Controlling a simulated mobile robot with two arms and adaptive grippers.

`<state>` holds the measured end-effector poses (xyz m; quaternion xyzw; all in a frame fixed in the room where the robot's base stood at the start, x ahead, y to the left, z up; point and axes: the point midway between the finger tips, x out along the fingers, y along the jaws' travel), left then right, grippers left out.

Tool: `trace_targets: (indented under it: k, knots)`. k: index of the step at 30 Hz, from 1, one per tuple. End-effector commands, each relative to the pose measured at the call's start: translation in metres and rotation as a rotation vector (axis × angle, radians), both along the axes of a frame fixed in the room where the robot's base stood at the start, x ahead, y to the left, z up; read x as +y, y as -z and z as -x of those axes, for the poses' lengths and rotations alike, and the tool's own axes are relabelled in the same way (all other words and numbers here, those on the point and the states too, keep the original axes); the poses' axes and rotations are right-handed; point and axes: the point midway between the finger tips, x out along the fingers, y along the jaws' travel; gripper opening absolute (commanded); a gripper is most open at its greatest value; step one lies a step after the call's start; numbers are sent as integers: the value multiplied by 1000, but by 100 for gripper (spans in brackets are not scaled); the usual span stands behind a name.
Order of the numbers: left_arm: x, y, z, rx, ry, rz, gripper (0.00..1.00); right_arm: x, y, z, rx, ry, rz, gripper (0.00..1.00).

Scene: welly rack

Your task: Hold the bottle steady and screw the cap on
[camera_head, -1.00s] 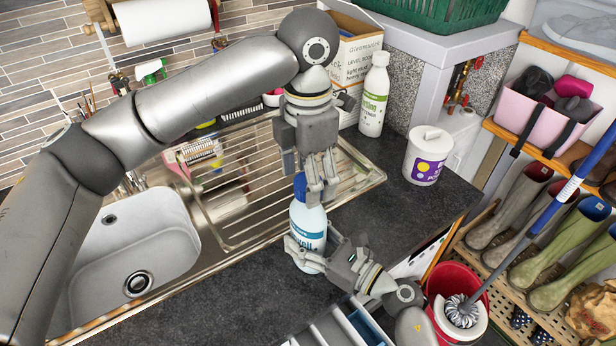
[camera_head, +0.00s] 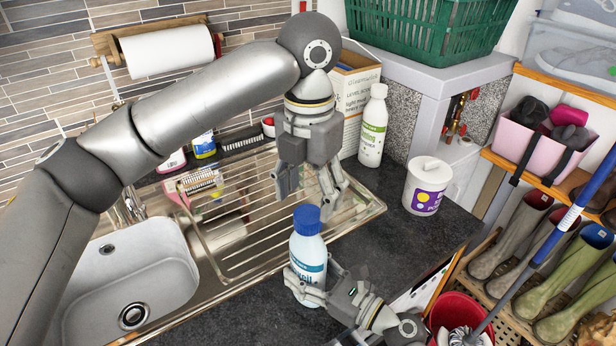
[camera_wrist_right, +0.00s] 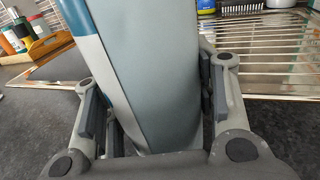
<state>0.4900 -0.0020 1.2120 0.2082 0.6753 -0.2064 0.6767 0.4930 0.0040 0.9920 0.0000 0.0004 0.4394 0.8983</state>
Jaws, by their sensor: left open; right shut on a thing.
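The bottle (camera_head: 308,256) is white with a blue-green label and stands upright on the dark worktop, front of the drainer. A blue cap (camera_head: 307,219) sits on its neck; whether it is fully tightened I cannot tell. My right gripper (camera_head: 306,290) is shut on the bottle's lower body. The right wrist view shows the bottle (camera_wrist_right: 150,70) between the fingers of my right gripper (camera_wrist_right: 152,110). My left gripper (camera_head: 310,203) is open and empty, with its fingers just above the cap and apart from it.
A steel drainer (camera_head: 240,215) and sink (camera_head: 135,270) lie to the left. A white bottle (camera_head: 373,127), a tub (camera_head: 426,186) and a cardboard box (camera_head: 357,90) stand behind on the right. A red bucket (camera_head: 458,312) is below the worktop's right edge.

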Motion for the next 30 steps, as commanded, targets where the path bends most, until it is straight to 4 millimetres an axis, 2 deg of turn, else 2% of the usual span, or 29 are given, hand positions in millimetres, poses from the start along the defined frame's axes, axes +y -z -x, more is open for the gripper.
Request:
trace_targets:
  k: [30]
  knots:
    - [-1,-12,1,-8,-1876,2,63,0,0,0,0,0,0,0]
